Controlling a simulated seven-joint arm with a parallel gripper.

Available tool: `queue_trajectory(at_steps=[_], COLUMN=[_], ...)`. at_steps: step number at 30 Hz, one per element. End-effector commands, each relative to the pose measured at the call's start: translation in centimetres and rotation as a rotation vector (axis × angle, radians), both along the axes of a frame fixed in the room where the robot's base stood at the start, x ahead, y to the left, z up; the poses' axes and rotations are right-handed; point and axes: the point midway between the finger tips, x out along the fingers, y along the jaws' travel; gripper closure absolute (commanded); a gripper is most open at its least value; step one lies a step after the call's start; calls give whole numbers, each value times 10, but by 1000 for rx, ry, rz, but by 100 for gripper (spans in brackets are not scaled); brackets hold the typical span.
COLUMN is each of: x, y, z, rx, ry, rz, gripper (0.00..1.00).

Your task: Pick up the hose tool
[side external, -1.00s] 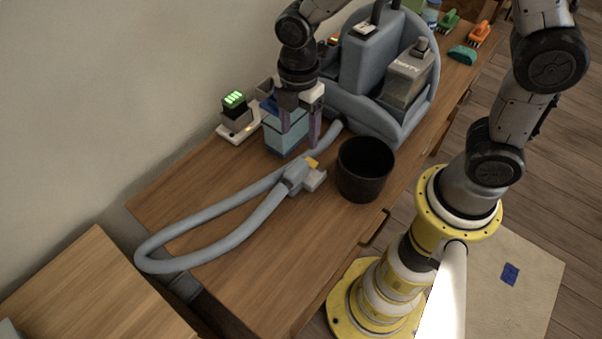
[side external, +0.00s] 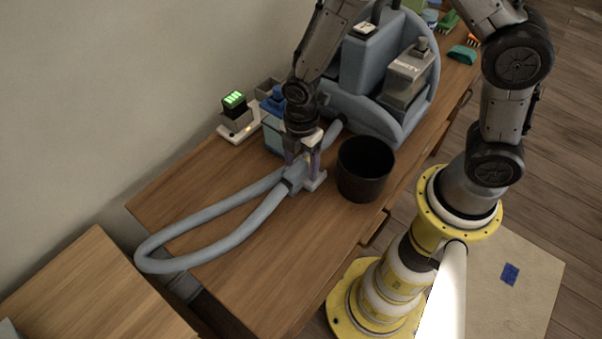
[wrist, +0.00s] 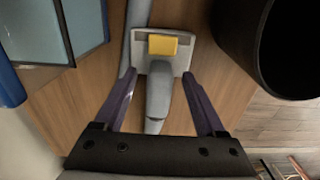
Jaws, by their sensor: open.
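The hose tool (side external: 296,178) is a grey nozzle at the end of a long blue-grey hose (side external: 210,211) that loops over the wooden table. In the wrist view the hose tool (wrist: 159,82) shows a yellow button and a grey handle. My gripper (side external: 303,165) is low over the tool in the side view. In the wrist view my gripper (wrist: 158,88) is open, with one purple finger on each side of the tool's handle and gaps between. The exact height of the fingertips over the table is hard to tell.
A black bin (side external: 364,170) stands close to the right of the tool. A light-blue box (side external: 273,136) stands behind it on the left. A blue-grey machine (side external: 385,75) and a charger with green lights (side external: 236,113) are farther back.

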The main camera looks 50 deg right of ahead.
Motion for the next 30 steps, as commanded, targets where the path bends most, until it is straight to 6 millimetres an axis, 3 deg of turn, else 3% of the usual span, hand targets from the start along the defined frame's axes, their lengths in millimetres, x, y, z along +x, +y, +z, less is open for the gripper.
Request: queue_trajectory(at_steps=[5,16,30], x=[0,0,1], y=[0,0,0], z=[0,1,1], rx=[0,0,0], ry=[0,0,-2], rz=[0,0,0], gripper=[31,98,100])
